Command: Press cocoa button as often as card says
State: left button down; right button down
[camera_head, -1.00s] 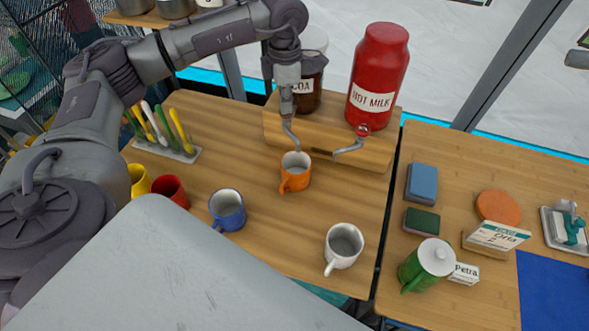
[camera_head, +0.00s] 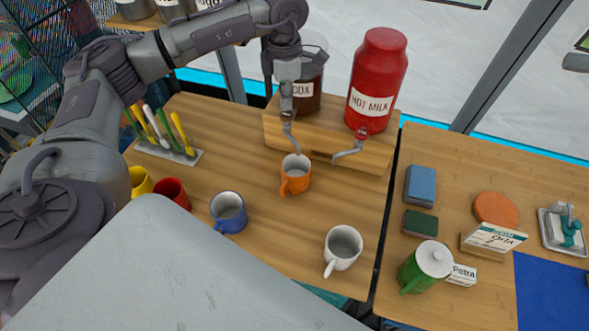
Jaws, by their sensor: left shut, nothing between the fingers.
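The cocoa jar (camera_head: 311,99) stands on a wooden stand (camera_head: 330,137); its label is partly covered and no button shows clearly. My left gripper (camera_head: 287,112) is shut and points down at the jar's front left, just above the cocoa spout (camera_head: 290,138). I cannot tell whether it touches anything. An orange mug (camera_head: 296,181) stands upright under that spout. A white card reading "Orla" (camera_head: 495,237) stands on the right table, tilted in view; no number on it can be read. A smaller card reads "Petra" (camera_head: 462,275). My right gripper is not in view.
A red hot milk jar (camera_head: 377,75) with its own spout stands right of the cocoa. Blue (camera_head: 229,212), white (camera_head: 343,247), red and yellow mugs stand in front and left. A spoon rack (camera_head: 168,148) is at the left. A green lidded mug (camera_head: 425,266) stands beside the Petra card.

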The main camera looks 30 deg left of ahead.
pick_arm(q)
notch_tip(320, 180, up, 6)
jog(key=p, duration=0.3)
jog(key=shift+f, duration=0.1)
dwell(0.6)
